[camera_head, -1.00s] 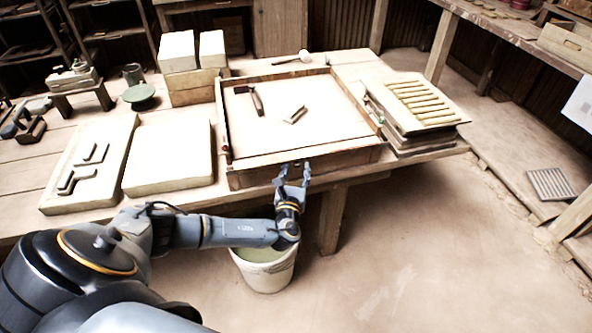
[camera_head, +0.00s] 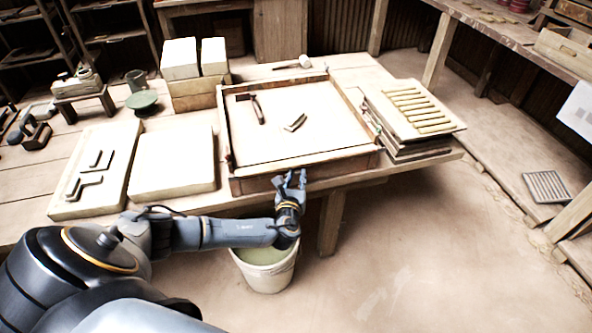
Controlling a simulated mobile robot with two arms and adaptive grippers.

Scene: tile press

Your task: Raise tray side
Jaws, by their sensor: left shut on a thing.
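The square wooden tray (camera_head: 229,173) lies on the table, its pale inside framed by low wooden sides. Its front side (camera_head: 345,165) faces me. My left gripper (camera_head: 290,179) is at the middle of this front side, shut on it from the front. The fingers partly cover the wood where they grip, so the exact contact is hidden. A dark-handled tool (camera_head: 258,110) and a small angled piece (camera_head: 295,123) lie inside the tray. My right gripper is not in view.
A bucket (camera_head: 265,275) of greenish liquid stands on the floor below my left forearm. Pale slabs (camera_head: 172,165) lie left of the tray, blocks (camera_head: 180,60) behind them. Stacked boards with rods (camera_head: 415,105) stand close on the right. A mallet (camera_head: 297,63) lies behind the tray.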

